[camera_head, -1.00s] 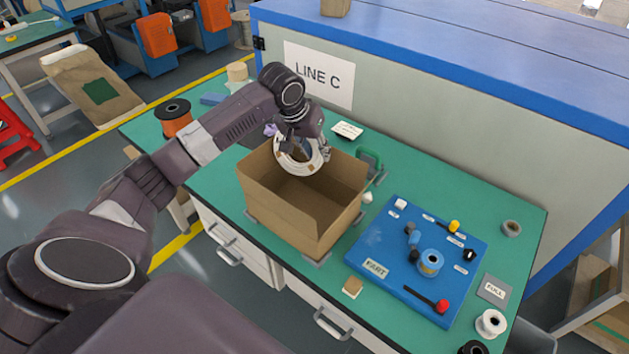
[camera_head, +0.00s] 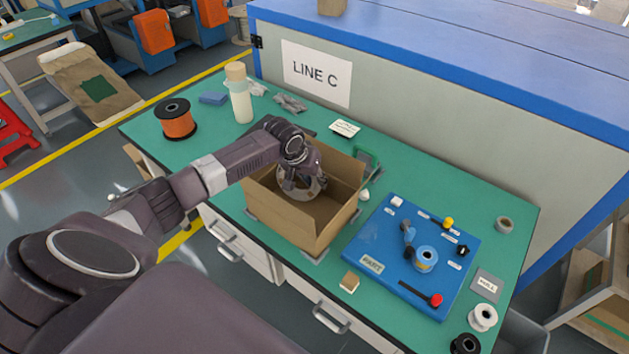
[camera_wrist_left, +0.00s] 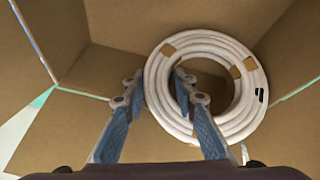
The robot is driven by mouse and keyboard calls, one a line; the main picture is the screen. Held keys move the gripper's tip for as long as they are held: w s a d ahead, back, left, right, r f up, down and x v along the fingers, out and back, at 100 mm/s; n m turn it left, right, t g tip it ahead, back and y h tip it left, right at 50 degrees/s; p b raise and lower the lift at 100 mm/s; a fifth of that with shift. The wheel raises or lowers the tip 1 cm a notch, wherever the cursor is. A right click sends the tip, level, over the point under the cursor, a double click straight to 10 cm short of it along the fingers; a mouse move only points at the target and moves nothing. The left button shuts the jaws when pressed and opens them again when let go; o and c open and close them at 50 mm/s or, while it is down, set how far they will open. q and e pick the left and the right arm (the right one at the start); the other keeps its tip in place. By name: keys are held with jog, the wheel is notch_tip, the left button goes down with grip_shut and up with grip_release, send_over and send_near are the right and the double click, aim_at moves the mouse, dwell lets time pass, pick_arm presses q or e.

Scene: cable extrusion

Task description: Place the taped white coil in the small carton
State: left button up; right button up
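The white coil with brown tape bands (camera_wrist_left: 207,42) is inside the open carton, near its walls. It also shows partly in the head view (camera_head: 314,189), below my wrist. My left gripper (camera_wrist_left: 158,76) reaches down into the carton with one finger outside the ring and one through its middle, closed on the coil's side. Whether the coil touches the carton floor I cannot tell. My right gripper is not in view.
A blue board with small parts (camera_head: 380,250) lies right of the carton. An orange spool (camera_head: 177,124) and a bottle (camera_head: 241,104) stand at the back left. A green-handled item (camera_head: 369,158) is close behind the carton. The table's front edge runs close to the carton.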

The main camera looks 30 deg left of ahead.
pick_arm(q)
jog(key=o, duration=0.4)
jog(key=shift+s+a+f, duration=0.1)
jog(key=shift+f, duration=0.35)
jog(key=shift+o, duration=0.2)
jog(key=shift+r, duration=0.1)
jog(key=shift+f+b, duration=0.25)
jog(key=shift+b, duration=0.3)
jog(key=shift+r, duration=0.15)
jog(key=v, duration=0.2)
jog(key=b+v, duration=0.1)
jog(key=v, duration=0.4)
jog(key=shift+a+r+b, duration=0.1)
jog(key=shift+r+b, duration=0.2)
jog(key=shift+r, duration=0.1)
